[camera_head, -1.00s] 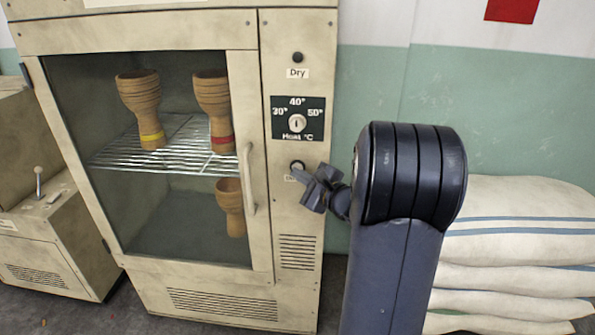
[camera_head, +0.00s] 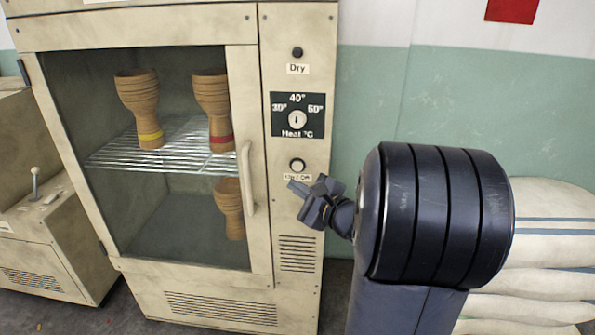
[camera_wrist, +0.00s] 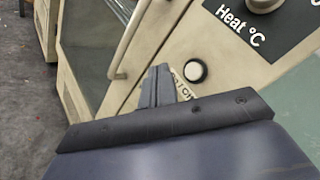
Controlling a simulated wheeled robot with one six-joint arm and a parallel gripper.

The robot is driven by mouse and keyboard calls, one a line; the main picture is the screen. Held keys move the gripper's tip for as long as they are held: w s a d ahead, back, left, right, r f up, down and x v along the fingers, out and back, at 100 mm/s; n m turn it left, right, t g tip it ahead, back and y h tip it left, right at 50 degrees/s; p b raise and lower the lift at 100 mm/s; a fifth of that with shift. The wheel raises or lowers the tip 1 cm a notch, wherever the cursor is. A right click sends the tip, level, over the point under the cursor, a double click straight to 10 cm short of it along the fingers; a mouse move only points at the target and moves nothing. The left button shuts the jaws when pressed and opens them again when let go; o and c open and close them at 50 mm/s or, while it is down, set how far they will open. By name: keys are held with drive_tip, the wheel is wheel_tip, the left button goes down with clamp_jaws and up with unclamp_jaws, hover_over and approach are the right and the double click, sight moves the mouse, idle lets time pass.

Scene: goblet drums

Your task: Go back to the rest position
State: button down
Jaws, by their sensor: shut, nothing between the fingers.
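My gripper (camera_head: 299,187) is in front of the cabinet's control panel, just below the lower round button (camera_head: 297,165). Its fingers are together with nothing between them. In the wrist view my gripper (camera_wrist: 158,84) points at the panel beside the pale button (camera_wrist: 195,71), and a gap to the button shows there. The label under the button is partly hidden by the fingers. My arm's dark rounded link fills the right of the head view.
The drying cabinet (camera_head: 222,33) has a glass door with a vertical handle (camera_head: 247,180). Inside, two wooden goblet drums (camera_head: 139,100) (camera_head: 213,100) stand on a wire shelf (camera_head: 110,157) and another drum (camera_head: 230,205) is lower. Striped sacks (camera_head: 550,250) are stacked at right.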

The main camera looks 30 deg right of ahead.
drive_tip(key=shift+s+a, duration=0.1)
idle(0.3)
drive_tip(key=shift+w+d+p, duration=0.5)
drive_tip(key=shift+w+d, duration=0.1)
drive_tip(key=shift+w, duration=0.3)
drive_tip(key=shift+w+d+p, duration=0.5)
drive_tip(key=shift+w+d, duration=0.1)
drive_tip(key=shift+w, duration=0.25)
drive_tip(key=shift+w+d+p, duration=0.5)
drive_tip(key=shift+w+d, duration=0.1)
drive_tip(key=shift+w, duration=0.3)
